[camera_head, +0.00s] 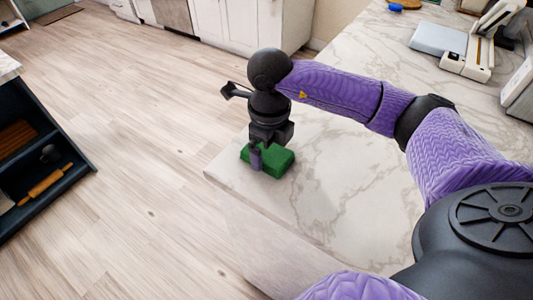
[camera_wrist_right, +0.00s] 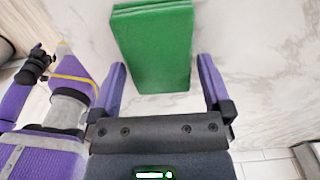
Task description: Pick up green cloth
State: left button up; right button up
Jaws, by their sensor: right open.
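The green cloth (camera_head: 279,161) lies as a thick folded block on the marble counter, near its left corner. My right gripper (camera_head: 262,160) is above and at the cloth in the head view and hides part of it. In the right wrist view the cloth (camera_wrist_right: 155,48) lies ahead of and partly between the two purple fingers of the right gripper (camera_wrist_right: 161,75). The fingers are spread wide, with a gap on each side of the cloth, and hold nothing. My left gripper does not show in the head view.
The marble counter (camera_head: 345,190) is clear around the cloth; its left edge is close by. A white appliance (camera_head: 467,62) stands at the back right. A dark shelf (camera_head: 60,150) with a rolling pin (camera_head: 45,184) stands at the left across open wooden floor.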

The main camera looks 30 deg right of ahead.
aim_at(269, 152)
jog(key=shift+f, duration=0.4)
jog(key=c, duration=0.9)
jog(key=shift+r, duration=0.4)
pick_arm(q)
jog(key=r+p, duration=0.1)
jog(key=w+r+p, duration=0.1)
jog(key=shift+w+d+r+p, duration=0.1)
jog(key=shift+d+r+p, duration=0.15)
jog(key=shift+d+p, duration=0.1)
pick_arm(e)
notch_tip(269, 152, up, 9)
jog(key=shift+r, duration=0.15)
